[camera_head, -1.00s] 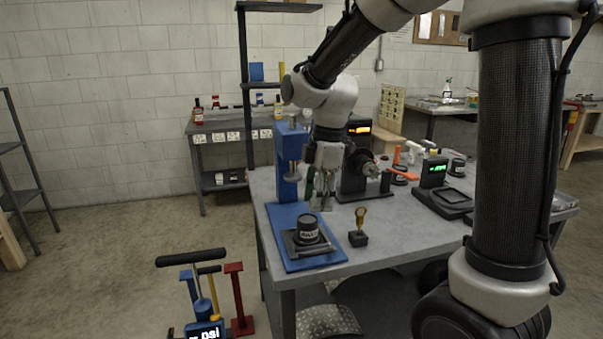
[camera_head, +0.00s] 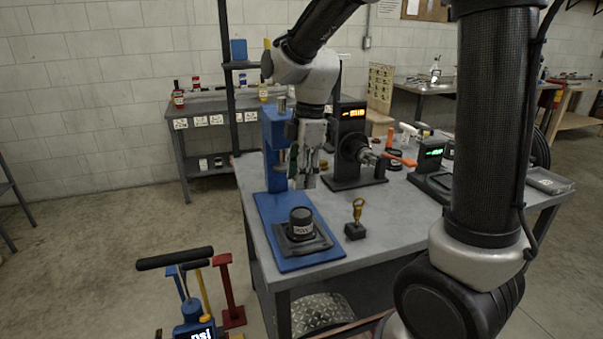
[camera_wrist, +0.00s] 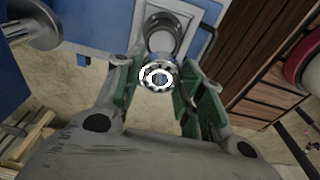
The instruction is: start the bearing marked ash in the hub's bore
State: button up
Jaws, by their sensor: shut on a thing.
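My gripper (camera_head: 304,180) points down beside the blue press, above and behind the hub. In the wrist view, its green-padded fingers (camera_wrist: 157,84) are shut on a small ringed bearing (camera_wrist: 157,76). Its marking cannot be read. A dark round hub (camera_head: 301,224) with a white label stands upright on a dark square plate on the blue press base (camera_head: 270,211). In the wrist view the hub (camera_wrist: 161,38) appears just beyond the bearing, with a visible gap. The bore is not clear.
The blue press column (camera_head: 277,150) stands close to the left of my gripper. A small brass-coloured tool on a black block (camera_head: 356,230) stands right of the hub. A dark machine with an orange display (camera_head: 352,140) stands behind to the right. The front of the bench is clear.

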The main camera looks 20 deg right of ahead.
send_over(300, 214)
jog(key=shift+d+f, duration=0.15)
jog(key=shift+f, duration=1.3)
jog(key=shift+d+f, duration=0.15)
jog(key=shift+f, duration=1.25)
jog(key=shift+f, duration=1.1)
jog(key=o, duration=1.1)
jog(key=shift+o, duration=0.2)
jog(key=r, duration=0.5)
jog(key=d+r, duration=0.1)
jog(key=r, duration=0.1)
jog(key=shift+r, duration=0.2)
